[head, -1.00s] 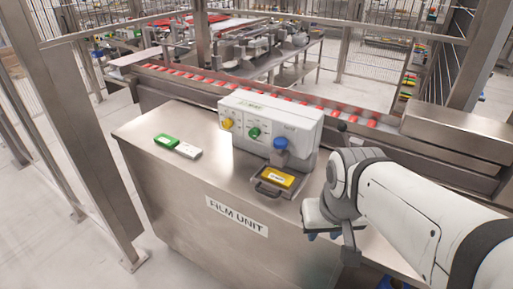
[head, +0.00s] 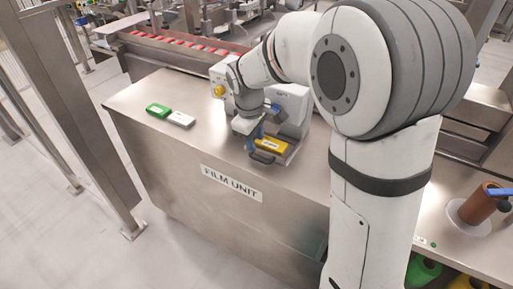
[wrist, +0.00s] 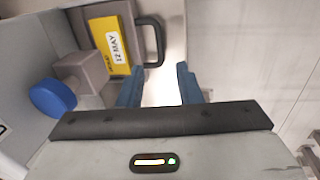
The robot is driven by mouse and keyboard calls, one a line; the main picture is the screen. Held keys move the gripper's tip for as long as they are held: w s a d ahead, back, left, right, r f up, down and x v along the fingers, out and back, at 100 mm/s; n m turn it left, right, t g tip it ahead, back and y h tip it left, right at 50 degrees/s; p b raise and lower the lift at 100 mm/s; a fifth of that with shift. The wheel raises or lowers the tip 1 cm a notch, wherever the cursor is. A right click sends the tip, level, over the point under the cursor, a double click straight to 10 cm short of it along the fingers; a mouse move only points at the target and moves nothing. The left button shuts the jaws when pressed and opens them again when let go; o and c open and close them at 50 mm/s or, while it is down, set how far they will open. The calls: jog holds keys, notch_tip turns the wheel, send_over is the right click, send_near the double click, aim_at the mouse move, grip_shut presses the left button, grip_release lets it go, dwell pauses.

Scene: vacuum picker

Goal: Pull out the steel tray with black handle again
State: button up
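The steel tray (head: 291,153) is pulled out from under the white machine on the film unit and carries a yellow block (head: 271,145). Its black handle (head: 262,158) sticks out at the front. In the wrist view the handle (wrist: 158,42) loops beside the yellow block (wrist: 112,44), labelled 12 MAY. My gripper (head: 253,141) is beside the front of the tray, near the handle. The wrist view shows its blue fingers (wrist: 158,88) apart with nothing between them; the handle lies beyond their tips. My arm hides part of the machine.
The white machine (head: 291,103) stands behind the tray; its blue knob (wrist: 52,97) shows in the wrist view. A green block (head: 157,110) and a white block (head: 181,119) lie on the steel top to the left. A brown roll (head: 482,203) stands at right.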

aim_at(258, 159)
jog(key=f, duration=0.5)
jog(key=w+f, duration=0.1)
jog(key=f, duration=0.1)
jog(key=shift+w+d+f, duration=0.1)
jog(key=shift+d+f, duration=0.25)
jog(key=shift+f, duration=0.05)
grip_shut()
